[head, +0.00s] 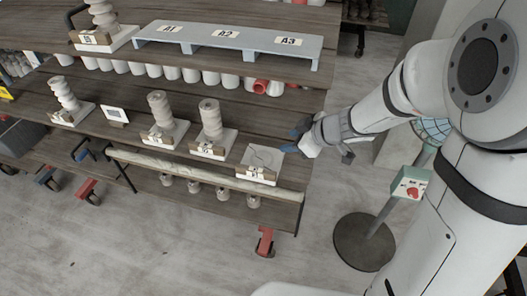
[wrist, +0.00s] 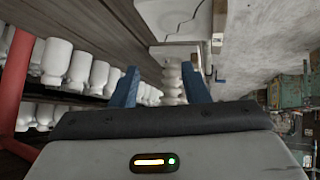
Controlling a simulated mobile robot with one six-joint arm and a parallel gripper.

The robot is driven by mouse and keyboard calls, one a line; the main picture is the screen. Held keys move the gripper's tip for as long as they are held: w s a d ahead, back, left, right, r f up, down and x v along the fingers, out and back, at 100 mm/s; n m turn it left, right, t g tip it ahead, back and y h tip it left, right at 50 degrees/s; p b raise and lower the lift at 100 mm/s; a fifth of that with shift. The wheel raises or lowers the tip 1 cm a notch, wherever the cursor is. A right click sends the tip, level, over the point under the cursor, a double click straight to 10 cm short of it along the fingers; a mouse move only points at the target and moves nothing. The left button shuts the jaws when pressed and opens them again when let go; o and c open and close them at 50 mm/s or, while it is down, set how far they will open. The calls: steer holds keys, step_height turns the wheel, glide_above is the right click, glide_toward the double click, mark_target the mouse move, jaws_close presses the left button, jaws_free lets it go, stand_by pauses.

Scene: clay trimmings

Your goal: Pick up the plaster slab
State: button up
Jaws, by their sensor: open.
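The plaster slab (head: 262,157) is a flat white square with a dark crack line on top and a tan label on its front edge. It lies at the right end of the middle shelf in the head view, with no clay on it. It also shows at the top of the wrist view (wrist: 182,18), cut off by the frame edge. My gripper (head: 294,140) is just right of the slab, its blue fingers pointing towards it. In the wrist view my gripper (wrist: 162,72) is open and nothing is between its fingers. Contact with the slab is not visible.
Left of the slab stand other white slabs bearing ribbed clay columns (head: 211,120). A grey raised stand (head: 190,42) marked A1, A2, A3 is on the shelf above. White jars (wrist: 57,60) stand in rows. A post with a red button (head: 411,187) is right of my gripper.

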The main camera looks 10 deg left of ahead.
mark_target(257, 170)
steer(key=s+a+f+g, duration=0.1)
steer(key=a+f, duration=0.1)
steer(key=f, duration=0.1)
steer(key=s+a+f+n+g+b, duration=0.1)
steer(key=s+a+f, duration=0.1)
steer(key=a, duration=0.1)
steer(key=s+a+f+n+g+y+b, duration=0.1)
steer(key=a+f, duration=0.2)
steer(key=shift+s+a+f+g, duration=0.1)
steer(key=shift+s+f+g, duration=0.15)
steer(key=shift+f+g, duration=0.15)
steer(key=shift+r, duration=0.1)
steer(key=shift+c, duration=0.3)
jaws_close()
